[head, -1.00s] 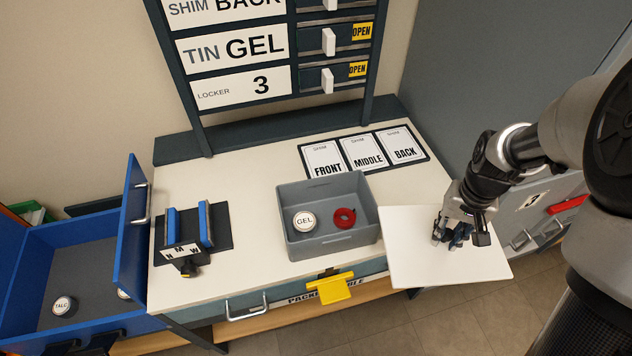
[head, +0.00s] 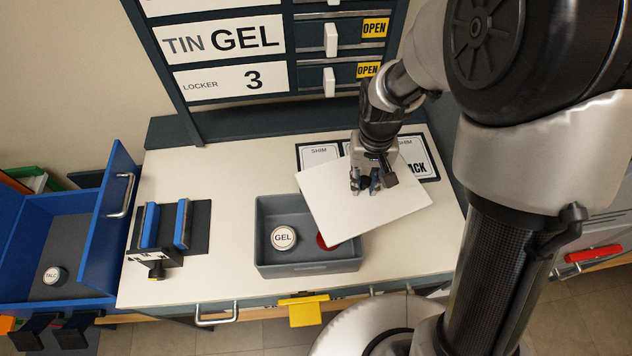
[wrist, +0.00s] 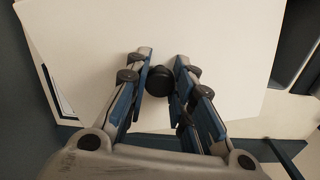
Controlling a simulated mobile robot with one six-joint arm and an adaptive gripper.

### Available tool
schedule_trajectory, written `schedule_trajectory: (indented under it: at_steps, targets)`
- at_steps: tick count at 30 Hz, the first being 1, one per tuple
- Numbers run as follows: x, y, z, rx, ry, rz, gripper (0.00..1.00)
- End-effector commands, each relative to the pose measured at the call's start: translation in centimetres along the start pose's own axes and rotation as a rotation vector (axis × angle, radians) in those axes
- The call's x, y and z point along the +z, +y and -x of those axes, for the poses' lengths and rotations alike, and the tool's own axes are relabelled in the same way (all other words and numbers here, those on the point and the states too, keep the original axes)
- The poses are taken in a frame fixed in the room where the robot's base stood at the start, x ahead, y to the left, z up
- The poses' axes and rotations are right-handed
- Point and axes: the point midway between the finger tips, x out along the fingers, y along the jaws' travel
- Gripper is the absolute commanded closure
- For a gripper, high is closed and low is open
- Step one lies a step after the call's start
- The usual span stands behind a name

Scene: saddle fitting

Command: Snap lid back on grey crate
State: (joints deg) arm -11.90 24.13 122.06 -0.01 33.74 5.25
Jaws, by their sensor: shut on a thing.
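The grey crate (head: 309,267) stands on the table, open at the top on its left side. Inside are a round tin marked GEL (head: 284,237) and a red ring-like item (head: 324,241), partly hidden. The lid is a flat white panel (head: 335,205); it is tilted in the picture and overhangs the crate's right part. My gripper (head: 366,184) is shut on the lid's dark knob, above the panel. In the wrist view the fingers stand either side of the black knob (wrist: 160,82), and the lid (wrist: 215,45) fills most of the picture.
The shim cards (head: 418,160) lie behind the lid, partly covered. A blue-jawed fixture (head: 166,230) stands left of the crate. A blue open drawer (head: 60,240) is at far left. A yellow tab (head: 304,311) hangs at the front edge. Table between fixture and crate is clear.

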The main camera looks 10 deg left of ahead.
Motion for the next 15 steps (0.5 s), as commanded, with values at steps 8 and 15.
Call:
schedule_trajectory:
  at_steps: [8,15]
  targets:
    - [4.9,-10.9,1.2,0.0,-0.002,0.176,1.0]
    - [6.6,-13.2,1.1,0.0,-0.001,0.215,1.0]
